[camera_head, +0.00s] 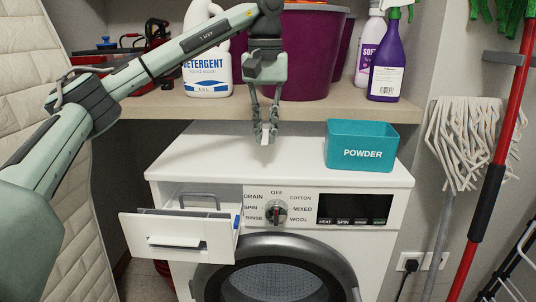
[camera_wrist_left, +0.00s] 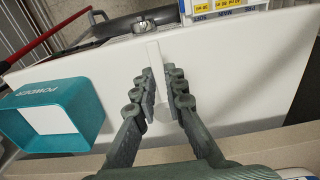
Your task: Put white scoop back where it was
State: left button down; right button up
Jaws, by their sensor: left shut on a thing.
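My left gripper (camera_head: 266,128) points down above the white top of the washing machine. It is shut on the white scoop (camera_head: 264,139), of which only a small piece shows below the fingertips. In the left wrist view, the scoop (camera_wrist_left: 154,62) is a narrow white strip between the fingers (camera_wrist_left: 164,95), hard to tell from the white top. The teal POWDER box (camera_head: 360,156) stands on the machine, to the right of the gripper. In the left wrist view the box (camera_wrist_left: 82,122) is at the left, open, with a white surface inside. My right gripper is not in view.
The washing machine (camera_head: 190,157) has its detergent drawer (camera_head: 170,242) pulled out at the front left. A shelf (camera_head: 330,104) behind carries a purple tub (camera_head: 312,60), detergent bottle (camera_head: 208,88) and purple spray bottle (camera_head: 387,68). A mop (camera_head: 473,140) hangs at the right.

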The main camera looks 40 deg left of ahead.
pick_arm(q)
jog(key=shift+w+f, duration=0.35)
jog(key=shift+d+f, duration=0.1)
jog(key=shift+f, duration=1.7)
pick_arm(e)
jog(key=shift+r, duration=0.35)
pick_arm(q)
jog(key=shift+f, duration=0.1)
jog(key=c, duration=2)
grip_release()
jog(key=shift+f, duration=0.1)
jog(key=shift+c, duration=0.2)
jog(key=o, duration=0.5)
jog(key=shift+c, duration=0.2)
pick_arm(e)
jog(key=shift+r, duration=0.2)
